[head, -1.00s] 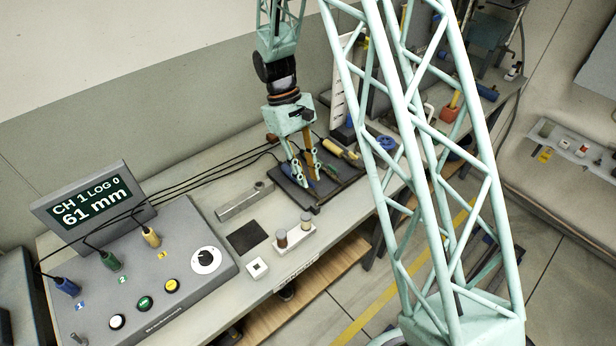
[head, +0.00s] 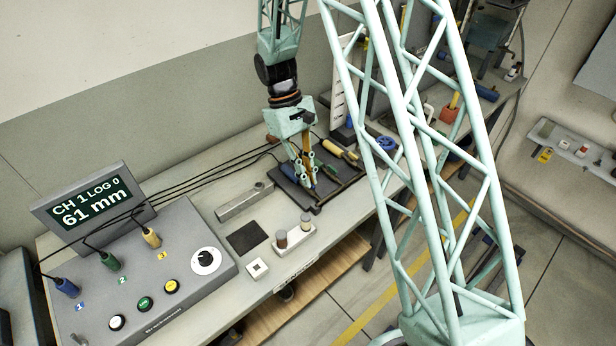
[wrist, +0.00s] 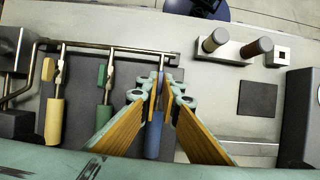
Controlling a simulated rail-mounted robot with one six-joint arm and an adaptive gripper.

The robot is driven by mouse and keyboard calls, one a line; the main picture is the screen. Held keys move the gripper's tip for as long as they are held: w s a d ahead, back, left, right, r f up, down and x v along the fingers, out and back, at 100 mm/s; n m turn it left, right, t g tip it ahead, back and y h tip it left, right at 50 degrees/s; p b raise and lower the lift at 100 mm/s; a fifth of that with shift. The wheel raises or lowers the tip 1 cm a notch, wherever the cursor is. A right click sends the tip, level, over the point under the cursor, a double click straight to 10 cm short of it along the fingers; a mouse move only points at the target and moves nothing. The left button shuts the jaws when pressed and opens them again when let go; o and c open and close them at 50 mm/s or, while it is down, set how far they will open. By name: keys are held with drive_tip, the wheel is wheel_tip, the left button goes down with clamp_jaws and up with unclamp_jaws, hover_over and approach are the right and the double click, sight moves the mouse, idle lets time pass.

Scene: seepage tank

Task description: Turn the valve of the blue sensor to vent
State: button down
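The blue sensor (wrist: 153,138) lies at the end of a pipe branch, partly hidden by my fingers. Its valve lies between my fingertips and is mostly hidden, so its handle angle cannot be made out. My gripper (wrist: 161,92) points down over this valve, with its finger pads closed in to a narrow gap around it. The head view also shows my gripper (head: 307,178), low over the dark tray. The green sensor (wrist: 102,125) and yellow sensor (wrist: 54,122) lie to the left in the wrist view, each with a small valve on its branch.
A metal manifold pipe (wrist: 120,49) runs across the branches. A block with two capped posts (wrist: 232,46) and a dark square pad (wrist: 257,98) lie to the right. The console display (head: 90,201) reads "CH 1 LOG 0, 61 mm". Black cables cross the bench.

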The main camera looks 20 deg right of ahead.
drive_tip(key=m, duration=0.1)
drive_tip(key=m+y, duration=0.1)
drive_tip(key=m, duration=0.2)
drive_tip(key=shift+d+m+y+p, duration=0.25)
drive_tip(key=shift+m+y+p, duration=0.05)
drive_tip(key=shift+y, duration=0.1)
drive_tip(key=m+y, duration=0.1)
drive_tip(key=m, duration=0.1)
drive_tip(key=m+y, duration=0.1)
drive_tip(key=m, duration=0.2)
drive_tip(key=shift+d, duration=0.2)
drive_tip(key=m, duration=0.2)
drive_tip(key=m+t+y, duration=0.1)
drive_tip(key=m, duration=0.2)
drive_tip(key=shift+s+d+b, duration=0.15)
drive_tip(key=shift+b, duration=0.15)
drive_tip(key=m+t+y+b, duration=0.1)
drive_tip(key=m+t, duration=0.1)
drive_tip(key=m, duration=0.2)
drive_tip(key=shift+s, duration=0.15)
drive_tip(key=shift+m, duration=0.3)
drive_tip(key=c, duration=2.9)
unclamp_jaws()
drive_tip(key=shift+o, duration=0.2)
